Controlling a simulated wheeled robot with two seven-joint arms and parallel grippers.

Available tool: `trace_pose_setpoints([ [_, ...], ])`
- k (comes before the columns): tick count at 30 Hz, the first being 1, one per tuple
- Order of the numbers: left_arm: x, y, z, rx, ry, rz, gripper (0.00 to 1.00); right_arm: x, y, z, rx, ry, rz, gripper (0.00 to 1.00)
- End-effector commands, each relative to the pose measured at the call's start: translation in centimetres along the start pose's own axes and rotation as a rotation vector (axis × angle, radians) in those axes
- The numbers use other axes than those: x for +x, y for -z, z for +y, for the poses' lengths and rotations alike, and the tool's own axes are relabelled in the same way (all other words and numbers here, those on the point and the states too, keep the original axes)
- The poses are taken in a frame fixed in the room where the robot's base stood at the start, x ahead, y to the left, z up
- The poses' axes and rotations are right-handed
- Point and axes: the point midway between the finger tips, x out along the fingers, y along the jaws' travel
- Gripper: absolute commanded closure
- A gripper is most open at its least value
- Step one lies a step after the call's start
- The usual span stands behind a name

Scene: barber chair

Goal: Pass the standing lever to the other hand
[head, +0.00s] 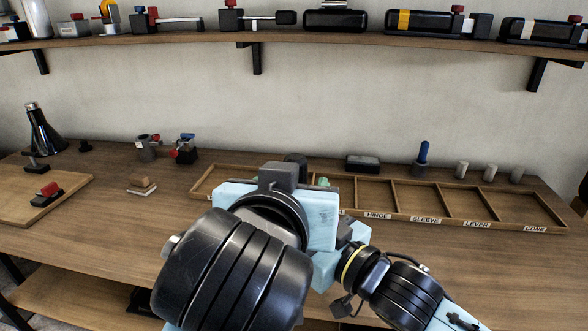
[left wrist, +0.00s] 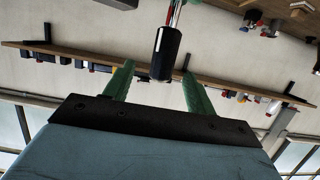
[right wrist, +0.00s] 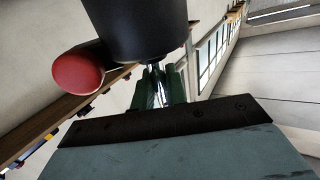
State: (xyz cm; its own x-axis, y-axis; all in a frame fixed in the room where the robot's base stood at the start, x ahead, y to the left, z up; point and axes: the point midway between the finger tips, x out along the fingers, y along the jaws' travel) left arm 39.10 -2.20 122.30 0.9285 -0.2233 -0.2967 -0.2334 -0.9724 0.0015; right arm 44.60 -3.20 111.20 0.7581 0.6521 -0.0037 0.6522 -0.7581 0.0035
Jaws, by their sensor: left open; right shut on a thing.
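The lever's black grip (left wrist: 165,52) hangs between the two spread green fingers of my left gripper (left wrist: 158,78) in the left wrist view, with its silver rod rising beyond it. The left fingers are open, with a gap to the grip on both sides. In the right wrist view my right gripper (right wrist: 158,82) is shut on the thin silver rod, near a large black cylinder (right wrist: 135,25) and a red knob (right wrist: 78,72). In the head view my arms hide most of the lever and both sets of fingertips.
A wooden tray (head: 467,217) with compartments labelled HINGE, SLEEVE, LEVER and CONE lies behind my arms. A shelf (head: 330,40) runs above. The front left bench is clear.

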Motion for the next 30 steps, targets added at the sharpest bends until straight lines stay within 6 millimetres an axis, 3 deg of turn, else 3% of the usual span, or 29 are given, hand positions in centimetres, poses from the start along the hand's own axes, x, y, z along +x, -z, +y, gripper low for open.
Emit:
trace_pose_setpoints([
  [6, 4.3, 0.0, -0.1, 0.003, 0.005, -0.002, 0.44, 0.0, 0.3, 0.0, -0.002, 0.001, 0.006, 1.0],
  [12, 6.8, 0.0, -0.1, 0.002, 0.002, -0.001, 0.44, 0.0, 0.2, 0.0, -0.002, 0.001, 0.006, 1.0],
  [25, 7.7, 0.0, -0.1, 0.001, 0.002, 0.001, 0.44, 0.0, 0.2, 0.0, -0.001, 0.001, 0.006, 1.0],
  [30, 7.7, 0.0, -0.1, 0.001, 0.001, 0.0, 0.66, 0.0, 0.2, 0.0, -0.002, 0.001, 0.006, 1.0],
])
